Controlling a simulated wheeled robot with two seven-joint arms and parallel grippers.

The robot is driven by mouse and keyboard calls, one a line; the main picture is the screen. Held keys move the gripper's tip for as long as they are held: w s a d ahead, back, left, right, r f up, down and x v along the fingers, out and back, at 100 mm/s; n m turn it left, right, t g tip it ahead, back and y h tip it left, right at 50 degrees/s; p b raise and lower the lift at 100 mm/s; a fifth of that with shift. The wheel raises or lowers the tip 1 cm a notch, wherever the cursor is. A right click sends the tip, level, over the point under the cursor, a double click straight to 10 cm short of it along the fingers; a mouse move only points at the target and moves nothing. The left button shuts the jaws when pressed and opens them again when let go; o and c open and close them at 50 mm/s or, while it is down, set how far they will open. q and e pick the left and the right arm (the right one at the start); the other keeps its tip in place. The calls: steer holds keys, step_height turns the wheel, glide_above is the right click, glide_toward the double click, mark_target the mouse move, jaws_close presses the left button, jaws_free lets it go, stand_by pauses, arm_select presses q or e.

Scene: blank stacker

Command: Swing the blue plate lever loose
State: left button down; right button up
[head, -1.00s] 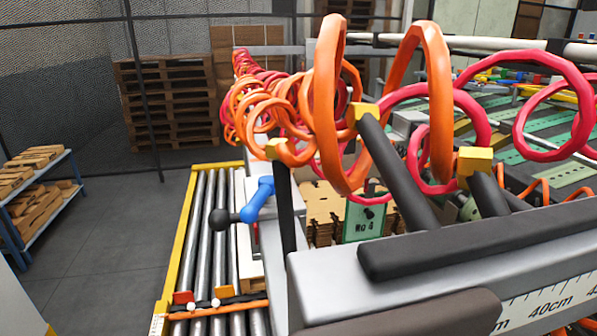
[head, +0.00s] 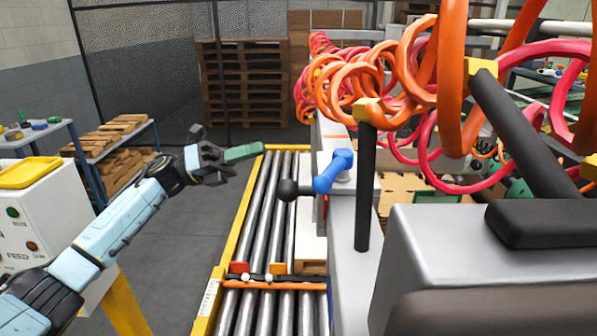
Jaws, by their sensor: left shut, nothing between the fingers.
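The blue plate lever (head: 333,171) sits on the side of the grey machine frame, with a black ball knob (head: 287,190) at its left end, above the roller conveyor. My left gripper (head: 243,153) has come in from the left and hovers near the conveyor's far left corner. Its green-tipped fingers are shut and empty, pointing right, apart from the lever and to the left of the knob. My right gripper is not in view.
The roller conveyor (head: 262,222) has a yellow side rail and an orange-and-black bar across its near part. Orange and red coiled hoses (head: 375,85) hang at the right. A black post (head: 362,190) stands right of the lever. A white control box (head: 40,225) stands at left.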

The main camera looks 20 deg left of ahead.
arm_select(q)
steer(key=s+r+m+g+y, duration=0.1)
steer(key=s+r+m+g, duration=0.4)
steer(key=m, duration=0.1)
steer(key=m+g+y, duration=0.2)
steer(key=m+y, duration=0.2)
steer(key=m, duration=0.2)
glide_toward(333, 178)
steer(key=d, duration=0.2)
steer(key=d+f+p, duration=0.1)
steer(key=d, duration=0.2)
steer(key=shift+w+f, duration=0.15)
steer(key=shift+f, duration=0.05)
steer(key=shift+d, duration=0.1)
